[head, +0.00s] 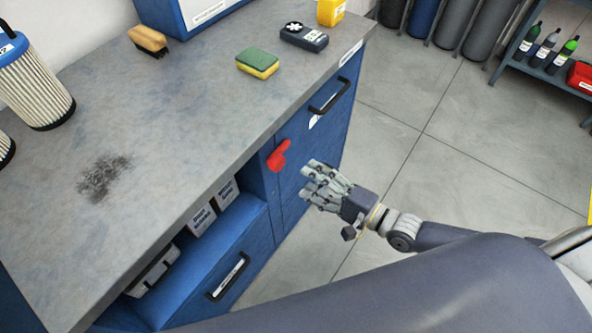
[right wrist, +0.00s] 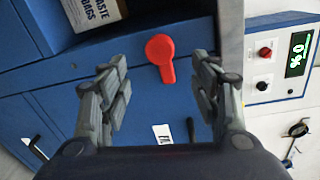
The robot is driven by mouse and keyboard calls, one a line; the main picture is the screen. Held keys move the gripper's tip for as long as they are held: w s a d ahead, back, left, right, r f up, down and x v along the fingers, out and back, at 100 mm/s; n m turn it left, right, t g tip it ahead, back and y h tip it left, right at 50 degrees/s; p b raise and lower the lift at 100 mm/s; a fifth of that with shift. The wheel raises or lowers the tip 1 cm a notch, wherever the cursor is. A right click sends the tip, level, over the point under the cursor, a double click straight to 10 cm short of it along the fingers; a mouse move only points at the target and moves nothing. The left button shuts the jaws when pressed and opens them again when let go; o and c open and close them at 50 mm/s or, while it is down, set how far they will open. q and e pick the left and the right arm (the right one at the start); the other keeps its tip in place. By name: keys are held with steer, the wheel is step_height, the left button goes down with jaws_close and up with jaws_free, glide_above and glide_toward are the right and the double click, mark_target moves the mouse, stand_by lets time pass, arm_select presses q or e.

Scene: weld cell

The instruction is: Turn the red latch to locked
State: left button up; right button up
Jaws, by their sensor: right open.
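The red latch (head: 279,155) is on the blue cabinet front, just under the worktop edge. In the right wrist view the red latch (right wrist: 160,56) has a round head at the top and a short arm pointing down. My right gripper (head: 309,180) is open in front of the cabinet, just to the right of the latch and apart from it. In the right wrist view the open fingers of my right gripper (right wrist: 160,92) stand left and right of the latch, with nothing between them. My left gripper is not in view.
The grey worktop (head: 150,110) holds a sponge (head: 258,63), a brush (head: 148,40), a meter (head: 304,37) and a filter (head: 33,82). Black handles (head: 330,96) stick out of the cabinet front. An open shelf holds boxes (head: 202,218).

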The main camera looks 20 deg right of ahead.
steer(key=v, duration=0.2)
steer(key=shift+s+d, duration=0.2)
steer(key=shift+d, duration=0.05)
steer(key=shift+f, duration=0.1)
steer(key=w+d+f+n+g+h, duration=0.1)
steer(key=d+f+n+h, duration=0.15)
steer(key=f, duration=0.45)
steer(key=w+d+f+n+h, duration=0.1)
steer(key=d+f+n+h, duration=0.15)
steer(key=f, duration=0.55)
steer(key=s+d+f+n+g+h, duration=0.2)
steer(key=s+d+f, duration=0.15)
steer(key=f, duration=0.45)
steer(key=s+d+f+n+g+h, duration=0.1)
steer(key=s+d+f+n+g, duration=0.1)
steer(key=s+f, duration=0.45)
steer(key=s+a+f+n+g, duration=0.1)
steer(key=s+f+n+g, duration=0.1)
steer(key=s+f, duration=0.3)
steer(key=s+a+f+n+g+h, duration=0.1)
steer(key=s+f, duration=0.4)
steer(key=s, duration=0.7)
steer(key=s+a+f+n+g+h, duration=0.1)
steer(key=s+f+g, duration=0.3)
steer(key=s, duration=0.4)
steer(key=shift+s+a+f+n, duration=0.25)
steer(key=shift+a+f+n, duration=0.65)
